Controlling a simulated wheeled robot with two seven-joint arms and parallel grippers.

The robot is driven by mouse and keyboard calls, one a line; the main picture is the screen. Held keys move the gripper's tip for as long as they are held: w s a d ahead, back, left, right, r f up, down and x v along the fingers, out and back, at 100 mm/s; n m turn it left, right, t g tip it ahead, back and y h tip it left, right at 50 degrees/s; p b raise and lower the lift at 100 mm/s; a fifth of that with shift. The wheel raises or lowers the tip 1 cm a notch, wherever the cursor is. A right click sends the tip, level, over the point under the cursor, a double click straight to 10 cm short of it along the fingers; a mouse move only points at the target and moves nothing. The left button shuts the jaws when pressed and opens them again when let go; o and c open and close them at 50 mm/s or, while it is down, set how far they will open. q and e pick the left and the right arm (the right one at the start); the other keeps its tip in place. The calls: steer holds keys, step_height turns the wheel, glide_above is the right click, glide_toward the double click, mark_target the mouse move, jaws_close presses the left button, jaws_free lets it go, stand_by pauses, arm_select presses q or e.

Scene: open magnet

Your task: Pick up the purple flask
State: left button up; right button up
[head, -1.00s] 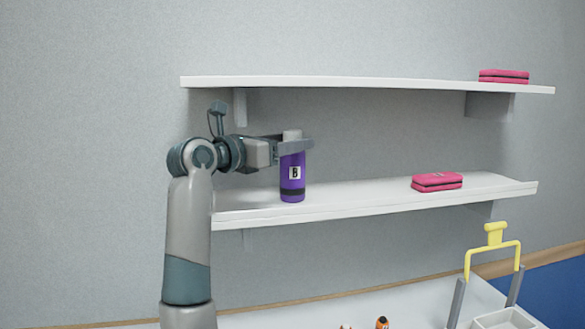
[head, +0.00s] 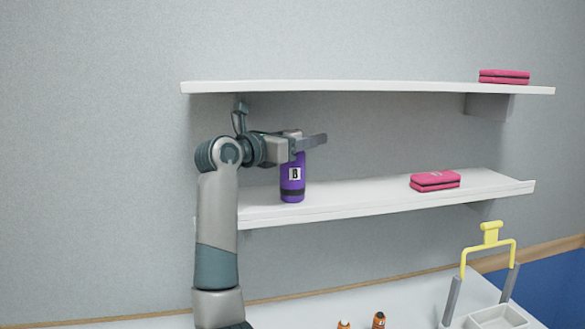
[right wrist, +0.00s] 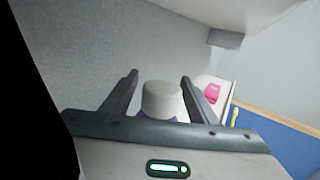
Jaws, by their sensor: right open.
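The purple flask (head: 292,179) stands upright on the lower shelf in the head view, with a dark band and a white label marked B. My right gripper (head: 312,142) is at the height of the flask's top and hides most of its cap. In the right wrist view the flask's grey-white cap (right wrist: 161,98) lies between the two open fingers of the right gripper (right wrist: 158,85), with visible gaps on both sides. Most of the purple body is hidden there by the gripper's palm. My left gripper is not in view.
The lower shelf (head: 380,202) also holds a pink case (head: 435,181) to the right. The upper shelf (head: 350,87) runs above the gripper, with another pink case (head: 504,77). Below is a white table (head: 400,290) with orange-topped bottles (head: 379,320) and a yellow-handled carrier (head: 491,240).

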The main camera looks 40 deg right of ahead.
steer(key=c, duration=1.4)
jaws_close()
steer(key=shift+r, duration=0.1)
steer(key=w+a+p, duration=0.1)
steer(key=w+a, duration=0.4)
steer(key=a, duration=0.4)
steer(key=w+a+p, duration=0.1)
steer(key=w+a, duration=0.4)
steer(key=a, duration=0.4)
steer(key=w+a+p, duration=0.1)
steer(key=w+a, duration=0.4)
steer(key=a, duration=0.5)
steer(key=shift+w+r, duration=0.25)
steer(key=shift+s+f, duration=0.1)
steer(key=shift+f, duration=0.05)
